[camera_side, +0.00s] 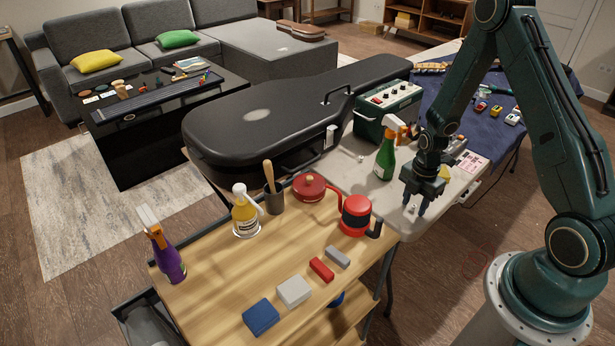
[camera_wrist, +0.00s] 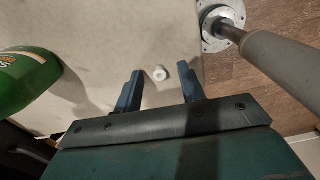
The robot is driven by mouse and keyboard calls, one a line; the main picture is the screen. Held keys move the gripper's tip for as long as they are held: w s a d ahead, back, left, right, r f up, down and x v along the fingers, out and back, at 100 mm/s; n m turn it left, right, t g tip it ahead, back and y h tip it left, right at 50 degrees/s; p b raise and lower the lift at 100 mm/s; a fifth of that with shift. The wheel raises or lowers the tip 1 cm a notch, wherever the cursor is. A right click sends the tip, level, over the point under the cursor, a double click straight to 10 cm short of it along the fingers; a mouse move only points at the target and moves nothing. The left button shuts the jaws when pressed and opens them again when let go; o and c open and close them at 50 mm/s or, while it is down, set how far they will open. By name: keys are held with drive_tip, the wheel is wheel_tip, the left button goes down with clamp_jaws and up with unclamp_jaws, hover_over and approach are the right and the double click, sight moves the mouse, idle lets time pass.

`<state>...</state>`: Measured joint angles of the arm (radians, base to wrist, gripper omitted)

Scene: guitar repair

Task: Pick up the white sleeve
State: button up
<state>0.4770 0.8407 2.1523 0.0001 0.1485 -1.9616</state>
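The white sleeve (camera_wrist: 159,73) is a small, round white piece on the pale tabletop in the wrist view. My gripper (camera_wrist: 160,70) is open, with its two blue fingers apart and the sleeve showing in the gap between their tips. The fingers do not appear to touch it, and I cannot tell how far above the tabletop they are. In the side view my gripper (camera_side: 414,204) points down over the front of the pale table (camera_side: 345,174). I cannot clearly make out the sleeve there.
A green spray bottle (camera_side: 385,158) stands left of my gripper and shows at the left of the wrist view (camera_wrist: 22,78). A green amplifier (camera_side: 388,107) stands behind. The table's edge is close to my gripper. A wooden bench (camera_side: 210,279) holds blocks and bottles.

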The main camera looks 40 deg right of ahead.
sight(414, 206)
idle(0.3)
clamp_jaws()
drive_tip(key=shift+r, duration=0.2)
wheel_tip(414, 206, up, 20)
drive_tip(key=shift+f, duration=0.15)
idle(0.9)
idle(0.5)
